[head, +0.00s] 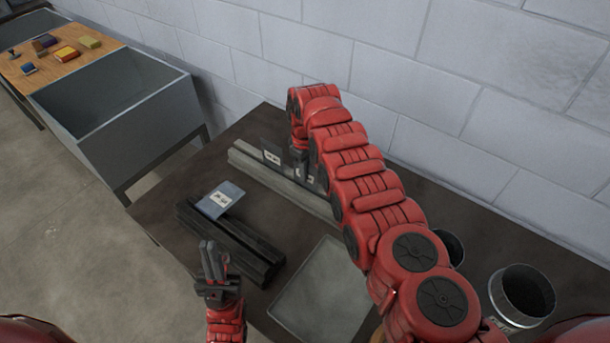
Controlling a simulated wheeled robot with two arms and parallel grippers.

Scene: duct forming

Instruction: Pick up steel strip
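A long grey metal bar (262,178), which looks like the steel strip, lies slantwise on the dark table; my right arm hides its right end. My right gripper (301,172) points down at the bar, beside small dark labelled plates (271,156) along its back edge. Its fingertips are small and partly hidden, so I cannot tell whether they touch or grip anything. My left gripper (209,247) points up and away from me, in front of the black bars and apart from the grey bar. Its dark fingers look close together, with nothing clearly between them.
Black bars (240,245) and a blue-grey labelled card (219,200) lie left on the table. A pale flat tray (318,300) is in front. A round can (522,295) stands right. A grey bin (118,105) and a wooden top with small blocks (60,62) stand left.

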